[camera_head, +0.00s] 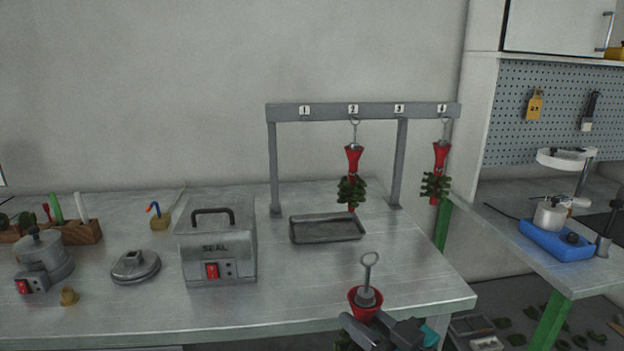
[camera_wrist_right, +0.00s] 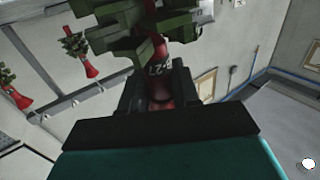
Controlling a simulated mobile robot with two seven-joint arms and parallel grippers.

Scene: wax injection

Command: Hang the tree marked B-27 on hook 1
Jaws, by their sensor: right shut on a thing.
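My right gripper (camera_head: 378,328) is at the table's front edge in the head view, shut on a red-stemmed tree (camera_head: 364,297) with a metal ring on top. In the right wrist view the tree's red stem (camera_wrist_right: 162,75) reads B-27 between the dark fingers (camera_wrist_right: 160,92), with green pieces (camera_wrist_right: 135,30) beyond. The rack bar (camera_head: 378,110) has number plates 1 to 4. Nothing hangs below plate 1 (camera_head: 304,111); its hook cannot be made out. Trees hang at plate 2 (camera_head: 352,165) and plate 4 (camera_head: 437,170). My left gripper is not in view.
A shallow metal tray (camera_head: 327,239) lies under the rack. A round lid (camera_head: 135,267) and a grey pot (camera_head: 42,257) are farther left. A blue-based device (camera_head: 556,242) sits on the right bench.

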